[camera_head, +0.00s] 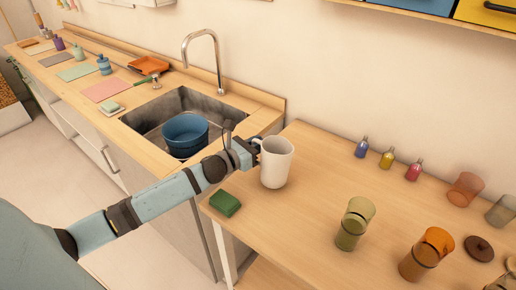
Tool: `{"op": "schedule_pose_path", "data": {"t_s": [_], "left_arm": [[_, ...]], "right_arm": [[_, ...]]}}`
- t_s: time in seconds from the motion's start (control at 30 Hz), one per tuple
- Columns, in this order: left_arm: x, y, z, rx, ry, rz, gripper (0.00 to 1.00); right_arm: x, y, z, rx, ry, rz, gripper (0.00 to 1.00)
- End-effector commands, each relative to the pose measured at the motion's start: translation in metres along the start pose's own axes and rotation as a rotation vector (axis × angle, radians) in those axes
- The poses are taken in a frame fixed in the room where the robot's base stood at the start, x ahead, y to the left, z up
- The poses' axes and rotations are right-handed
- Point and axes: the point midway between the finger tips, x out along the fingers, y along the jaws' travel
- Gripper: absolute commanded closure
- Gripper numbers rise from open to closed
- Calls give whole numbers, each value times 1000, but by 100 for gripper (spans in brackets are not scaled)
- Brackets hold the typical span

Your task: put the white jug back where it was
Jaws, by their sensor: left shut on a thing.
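The white jug (276,163) is upright at the left end of the wooden table, near the sink. My left gripper (254,148) reaches in from the left and is shut on the jug at its left side, where the handle is mostly hidden by the fingers. I cannot tell whether the jug's base touches the table or is slightly above it. My right gripper is not in view.
A green sponge (225,204) lies in front of the jug. A green glass (354,223) and an orange glass (425,254) stand to the right. Small bottles (387,158) line the back. The sink holds a blue pot (186,133). The table's middle is clear.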

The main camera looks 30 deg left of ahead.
Motion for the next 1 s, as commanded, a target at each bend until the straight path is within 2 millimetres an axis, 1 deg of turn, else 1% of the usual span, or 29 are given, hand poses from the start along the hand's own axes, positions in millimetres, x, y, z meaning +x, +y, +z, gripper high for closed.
{"op": "schedule_pose_path", "data": {"t_s": [0.03, 0.1, 0.33, 0.43, 0.47, 0.5, 0.53, 0.57, 0.93, 0.97, 1.0], "left_arm": [[0, 0, -8, -3, 0, 2, 100], [0, 0, -13, -2, -1, 1, 100], [0, 0, -14, 0, -2, 0, 100], [0, 0, -18, 0, -1, 0, 100], [0, 0, -17, 1, 0, 0, 80], [0, 0, -17, 1, 0, 0, 71], [0, 0, -17, 0, 0, 0, 64], [0, 0, -17, 0, 0, 0, 62], [0, 0, -20, -1, 0, 0, 62], [-1, 0, -20, -1, 0, 0, 62], [-8, 0, -20, -1, 2, 0, 62]], "right_arm": [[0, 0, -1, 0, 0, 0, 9], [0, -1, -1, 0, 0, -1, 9], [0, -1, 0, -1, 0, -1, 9], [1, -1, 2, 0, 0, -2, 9], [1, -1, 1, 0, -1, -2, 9], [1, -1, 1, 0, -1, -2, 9], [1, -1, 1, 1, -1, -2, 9], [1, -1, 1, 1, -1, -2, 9], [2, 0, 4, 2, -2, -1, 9], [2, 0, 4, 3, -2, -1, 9], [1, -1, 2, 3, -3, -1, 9]]}}
